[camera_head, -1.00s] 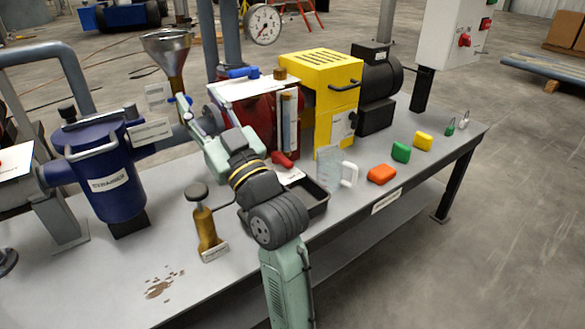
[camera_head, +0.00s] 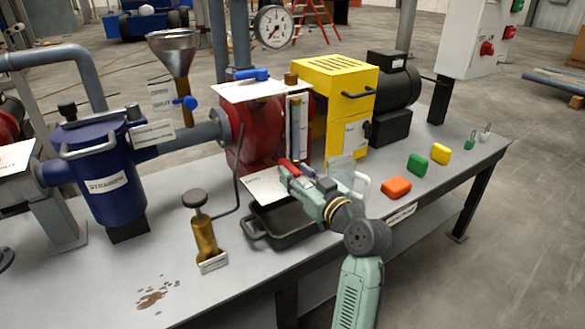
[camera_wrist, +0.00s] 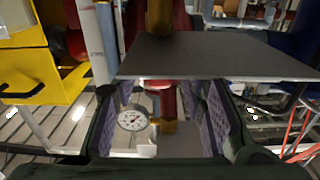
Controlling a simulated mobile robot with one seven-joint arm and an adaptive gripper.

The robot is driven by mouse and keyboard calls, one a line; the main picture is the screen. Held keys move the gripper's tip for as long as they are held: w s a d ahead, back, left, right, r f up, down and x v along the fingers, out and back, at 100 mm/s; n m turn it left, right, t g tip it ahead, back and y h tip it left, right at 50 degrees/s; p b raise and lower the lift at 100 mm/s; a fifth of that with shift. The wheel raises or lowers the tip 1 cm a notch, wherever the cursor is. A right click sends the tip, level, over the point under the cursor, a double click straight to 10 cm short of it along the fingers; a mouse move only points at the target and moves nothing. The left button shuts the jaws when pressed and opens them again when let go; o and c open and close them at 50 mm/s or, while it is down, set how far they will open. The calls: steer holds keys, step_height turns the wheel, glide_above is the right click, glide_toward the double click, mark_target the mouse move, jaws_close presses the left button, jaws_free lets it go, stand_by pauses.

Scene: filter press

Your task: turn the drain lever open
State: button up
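The red drain lever (camera_head: 289,166) shows in the head view at the lower front of the red pump, just above a tilted white card. My gripper (camera_head: 287,174) is at the lever and partly covers it. In the wrist view, the two purple-padded fingers of my gripper (camera_wrist: 168,115) stand apart. A red and brass part (camera_wrist: 160,102) shows between them with gaps on both sides. I cannot tell whether it is the lever or something farther back. A grey plate (camera_wrist: 215,57) hides part of that view. Contact with the lever is not clear.
A black drip tray (camera_head: 290,227) lies under my gripper. A clear jug (camera_head: 362,185) stands close on the right, with an orange block (camera_head: 397,187) beyond. A brass hand pump (camera_head: 204,237) stands at left. The bench front between them is mostly clear.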

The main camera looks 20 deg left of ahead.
steer(key=shift+x, duration=1.2)
steer(key=shift+c, duration=0.5)
jaws_close()
